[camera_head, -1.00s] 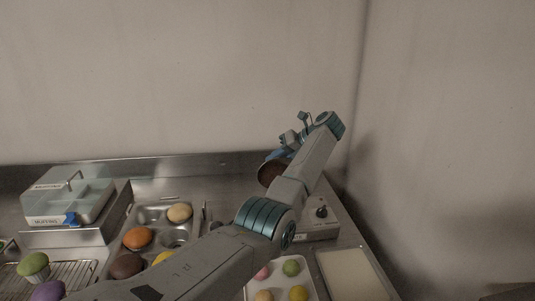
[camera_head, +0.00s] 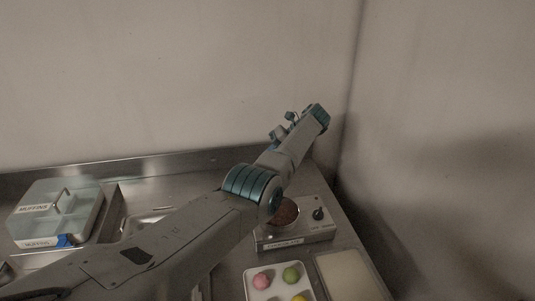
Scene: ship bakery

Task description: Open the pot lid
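An open-topped round pot (camera_head: 287,212) with reddish-brown contents sits on a metal unit with a knob (camera_head: 318,214). My arm hides the left part of the pot. No lid is seen over the visible part of its top, and I cannot make out a lid elsewhere. My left arm reaches across from the lower left. Its gripper (camera_head: 280,130) is small, above and behind the pot in the picture, against the wall. Whether its fingers are open or hold anything is unclear. My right gripper is out of view.
A lidded muffin box (camera_head: 60,207) stands at the left. A white tray (camera_head: 254,290) with several coloured balls lies in front of the metal unit, beside a pale rectangular tray (camera_head: 350,275). Walls close off the back and right. My arm covers much of the counter.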

